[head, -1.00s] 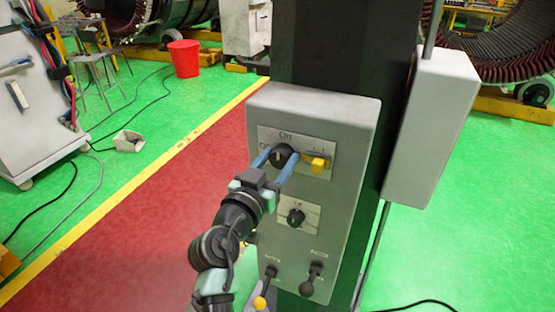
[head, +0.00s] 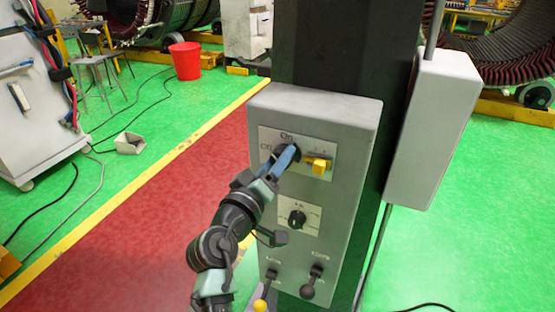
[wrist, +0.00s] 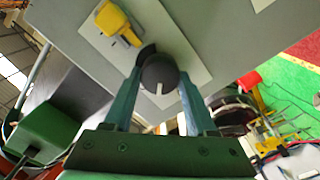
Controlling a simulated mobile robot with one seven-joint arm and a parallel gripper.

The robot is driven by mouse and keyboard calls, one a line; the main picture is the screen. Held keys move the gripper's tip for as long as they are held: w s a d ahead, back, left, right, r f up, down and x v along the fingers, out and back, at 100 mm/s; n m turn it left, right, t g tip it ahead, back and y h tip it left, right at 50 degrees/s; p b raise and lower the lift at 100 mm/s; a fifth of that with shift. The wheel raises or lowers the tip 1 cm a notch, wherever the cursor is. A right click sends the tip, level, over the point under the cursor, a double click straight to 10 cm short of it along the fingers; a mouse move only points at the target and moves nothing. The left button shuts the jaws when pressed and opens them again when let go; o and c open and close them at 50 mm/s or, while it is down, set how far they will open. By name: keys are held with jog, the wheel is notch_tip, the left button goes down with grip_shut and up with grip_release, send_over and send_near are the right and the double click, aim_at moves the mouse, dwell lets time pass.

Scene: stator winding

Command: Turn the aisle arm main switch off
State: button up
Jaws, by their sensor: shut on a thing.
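The main switch is a black round knob (head: 279,152) on a pale plate (head: 330,170), with "On" above it and "Off" to its left. My gripper (head: 285,155) is shut on this knob. In the wrist view, the knob (wrist: 158,72) sits between the two blue fingers of my gripper (wrist: 158,85). Its white mark points down in that picture. In the head view the fingers hide much of the knob, so its exact setting is hard to read there. A yellow handle (head: 319,166) is just right of the knob, close to the fingers; it also shows in the wrist view (wrist: 118,22).
The grey control box (head: 355,112) also carries a smaller black knob (head: 297,219) and two levers (head: 271,274) (head: 308,291) below. A grey side box (head: 430,125) is at the right. The red walkway (head: 150,225) at left is clear.

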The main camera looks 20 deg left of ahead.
jog(key=shift+a+f+n+p, duration=0.1)
jog(key=shift+n+p, duration=0.6)
jog(key=shift+n, duration=1.5)
jog(key=shift+f+n+p, duration=0.1)
jog(key=shift+n+p, duration=0.55)
jog(key=shift+n, duration=1.55)
jog(key=o, duration=1.4)
jog(key=shift+c, duration=0.2)
jog(key=s+b, duration=0.2)
jog(key=s, duration=1.1)
jog(key=shift+a+b, duration=0.25)
jog(key=shift+b, duration=0.15)
